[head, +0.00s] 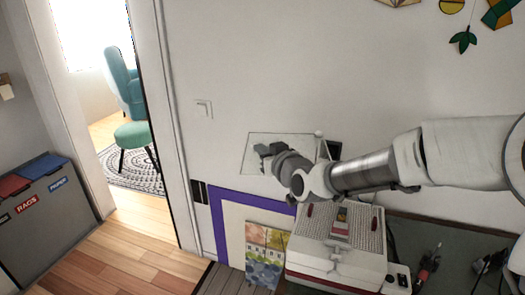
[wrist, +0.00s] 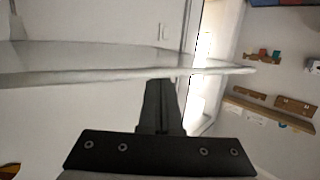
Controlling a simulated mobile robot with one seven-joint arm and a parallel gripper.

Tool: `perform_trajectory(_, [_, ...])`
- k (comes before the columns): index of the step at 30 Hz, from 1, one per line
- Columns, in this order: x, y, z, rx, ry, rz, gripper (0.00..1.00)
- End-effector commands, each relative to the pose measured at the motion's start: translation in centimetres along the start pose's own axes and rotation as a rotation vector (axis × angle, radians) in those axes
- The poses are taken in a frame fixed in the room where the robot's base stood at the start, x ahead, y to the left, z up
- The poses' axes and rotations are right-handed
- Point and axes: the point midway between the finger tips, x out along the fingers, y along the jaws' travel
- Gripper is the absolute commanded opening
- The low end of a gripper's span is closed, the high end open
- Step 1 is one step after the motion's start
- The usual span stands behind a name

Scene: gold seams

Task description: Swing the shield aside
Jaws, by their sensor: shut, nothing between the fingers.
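The shield (head: 292,139) is a clear, thin-edged pane standing above the bench in front of the wall. In the wrist view it shows as a pale see-through sheet with a thick edge (wrist: 90,75) running across the picture. My gripper (head: 262,152) is at the pane's left part in the head view, its dark fingers shut and empty. In the wrist view the shut fingers (wrist: 161,90) reach up to the sheet's edge. I cannot tell whether they touch it. My wrist hides part of the pane's lower right.
A white and red machine (head: 335,255) stands on the bench below my arm. A screwdriver (head: 430,262) and dark cables lie to its right. A painted card (head: 265,262) leans at its left. Bins (head: 45,215) and a doorway are at the far left.

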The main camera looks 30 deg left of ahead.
Motion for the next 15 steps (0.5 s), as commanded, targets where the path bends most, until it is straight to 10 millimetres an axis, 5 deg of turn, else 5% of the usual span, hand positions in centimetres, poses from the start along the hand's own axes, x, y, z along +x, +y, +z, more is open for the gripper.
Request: perform_trajectory(15, [5.4, -0.8, -1.0, 0.001, 0.002, -0.001, 0.00])
